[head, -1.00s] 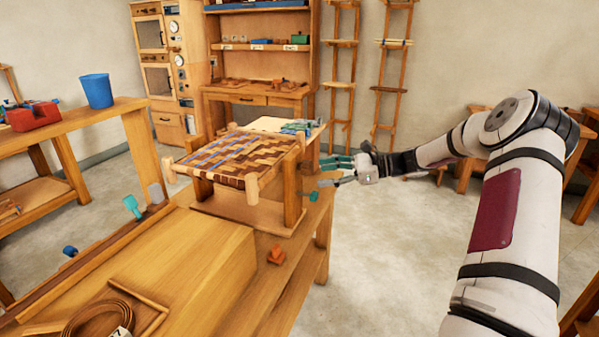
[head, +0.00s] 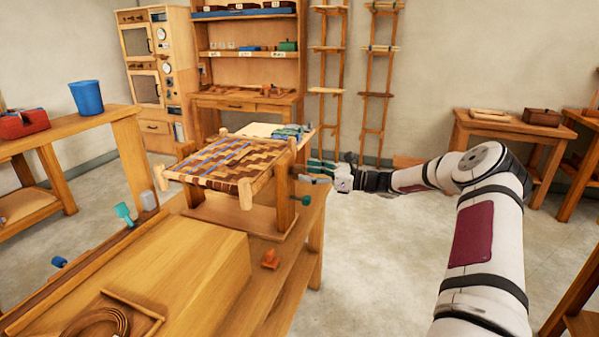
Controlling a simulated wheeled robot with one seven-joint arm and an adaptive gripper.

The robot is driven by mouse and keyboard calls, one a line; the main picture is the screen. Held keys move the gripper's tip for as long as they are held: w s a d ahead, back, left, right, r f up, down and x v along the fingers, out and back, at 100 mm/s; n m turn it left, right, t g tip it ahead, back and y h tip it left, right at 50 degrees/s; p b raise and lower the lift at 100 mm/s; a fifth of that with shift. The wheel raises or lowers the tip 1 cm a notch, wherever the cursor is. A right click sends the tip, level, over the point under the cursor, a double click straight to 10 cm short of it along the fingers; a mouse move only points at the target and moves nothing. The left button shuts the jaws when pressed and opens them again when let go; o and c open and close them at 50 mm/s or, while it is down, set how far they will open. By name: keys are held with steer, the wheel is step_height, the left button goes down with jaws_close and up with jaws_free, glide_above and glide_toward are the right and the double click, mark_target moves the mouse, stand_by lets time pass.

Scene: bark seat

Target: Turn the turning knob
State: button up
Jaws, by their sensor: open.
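A woven seat (head: 215,165) with a brown, tan and blue strip pattern sits in a wooden frame on the workbench. A small teal knob (head: 306,200) shows at the right side of the frame. My gripper (head: 314,172) is just above and right of that knob, pointing left toward the frame. Its fingers are open and apart, with nothing visible between them. Whether it touches the frame I cannot tell. An orange knob-like piece (head: 270,259) sits on the bench in front. I cannot tell for certain which piece is the turning knob.
The workbench (head: 205,270) fills the front left, with a teal clamp-like piece (head: 123,213) on its left edge and a coil (head: 95,322) in front. A side table with a blue bucket (head: 87,98) stands left. The floor (head: 385,260) right of the bench is clear.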

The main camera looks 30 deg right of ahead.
mark_target(304, 171)
steer(key=shift+x, duration=1.8)
steer(key=c, duration=1.2)
